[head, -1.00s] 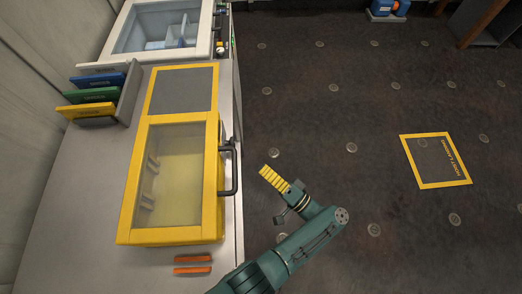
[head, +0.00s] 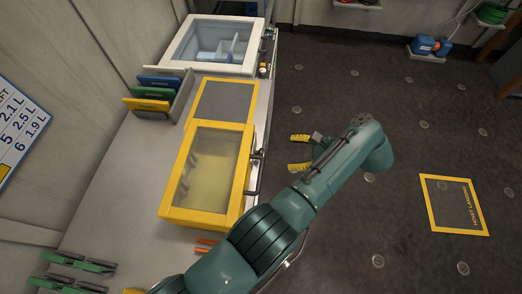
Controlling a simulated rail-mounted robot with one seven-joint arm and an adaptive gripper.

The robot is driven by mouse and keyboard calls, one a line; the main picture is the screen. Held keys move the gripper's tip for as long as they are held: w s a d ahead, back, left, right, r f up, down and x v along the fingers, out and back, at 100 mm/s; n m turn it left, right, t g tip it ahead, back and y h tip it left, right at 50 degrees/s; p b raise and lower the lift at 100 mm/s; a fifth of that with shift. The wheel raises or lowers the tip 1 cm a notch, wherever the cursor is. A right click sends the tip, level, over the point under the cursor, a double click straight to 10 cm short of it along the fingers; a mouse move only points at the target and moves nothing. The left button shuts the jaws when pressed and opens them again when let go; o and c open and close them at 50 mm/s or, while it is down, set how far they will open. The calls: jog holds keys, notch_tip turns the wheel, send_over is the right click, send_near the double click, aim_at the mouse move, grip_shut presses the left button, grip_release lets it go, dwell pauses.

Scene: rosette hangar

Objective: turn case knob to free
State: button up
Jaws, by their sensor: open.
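A white case (head: 176,50) with a clear lid stands at the back of the bench, with pale blue contents. A yellow-framed case (head: 165,213) with a clear lid and dark handle (head: 256,172) stands nearer on the bench. My gripper (head: 291,153) is open and empty, its two yellow fingers apart and pointing left toward the bench front. It is right of the yellow case's handle and in front of and below the white case's control in the picture.
A rack (head: 178,104) of blue, green and yellow plates stands left on the bench. Orange pieces (head: 204,246) and green clips (head: 85,263) lie at the near end. The dark floor at right is open, with a yellow-framed marking (head: 455,205).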

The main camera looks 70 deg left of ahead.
aim_at(261, 153)
jog(key=b+x, duration=0.1)
jog(key=x, duration=1.3)
jog(key=shift+s+a+f, duration=0.2)
jog(key=shift+c, duration=0.4)
grip_shut()
